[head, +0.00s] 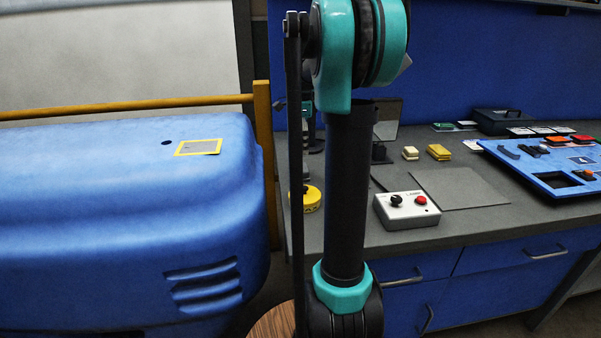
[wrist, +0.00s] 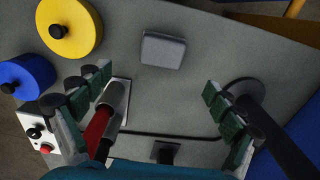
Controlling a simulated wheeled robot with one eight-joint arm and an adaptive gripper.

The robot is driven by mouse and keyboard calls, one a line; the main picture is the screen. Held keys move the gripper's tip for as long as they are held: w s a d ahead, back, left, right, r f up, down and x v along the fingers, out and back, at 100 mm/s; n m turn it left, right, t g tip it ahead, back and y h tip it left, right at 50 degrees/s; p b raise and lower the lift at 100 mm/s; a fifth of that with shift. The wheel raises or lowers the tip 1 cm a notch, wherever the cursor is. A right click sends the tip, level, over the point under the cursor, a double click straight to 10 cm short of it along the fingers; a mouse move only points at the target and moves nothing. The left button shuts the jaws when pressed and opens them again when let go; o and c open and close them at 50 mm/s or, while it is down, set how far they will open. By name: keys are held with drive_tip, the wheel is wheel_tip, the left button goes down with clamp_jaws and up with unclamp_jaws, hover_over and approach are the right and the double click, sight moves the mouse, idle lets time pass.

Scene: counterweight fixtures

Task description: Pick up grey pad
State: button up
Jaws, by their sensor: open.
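A grey pad (wrist: 163,50), a small block with rounded edges, lies on the grey worktop at the upper middle of the wrist view. My gripper (wrist: 158,82) is open, with its green-padded fingers spread wide to left and right. The pad is apart from both fingers, above the gap between them in the picture, and nothing is held. In the head view my arm blocks part of the counter, and I cannot make out the gripper or the small pad there.
Left of the pad are a yellow knobbed disc (wrist: 69,27) and a blue one (wrist: 27,76). A red-and-grey cylinder (wrist: 103,118) lies near the left finger. A black post on a round base (wrist: 245,90) stands by the right finger. A white control box (head: 406,209) sits on the counter.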

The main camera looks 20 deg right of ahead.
sight(301, 167)
wheel_tip(301, 167, down, 5)
drive_tip(key=shift+f, duration=0.1)
drive_tip(key=shift+w+a+f, duration=0.1)
drive_tip(key=shift+w+f, duration=0.05)
drive_tip(key=shift+f, duration=1.1)
drive_tip(key=shift+w+f, duration=0.1)
drive_tip(key=shift+f, duration=1.15)
drive_tip(key=c, duration=1.2)
drive_tip(key=shift+r, duration=0.1)
drive_tip(key=shift+c, duration=0.2)
wheel_tip(301, 167, up, 20)
drive_tip(key=o, duration=0.4)
drive_tip(key=shift+c, duration=1.4)
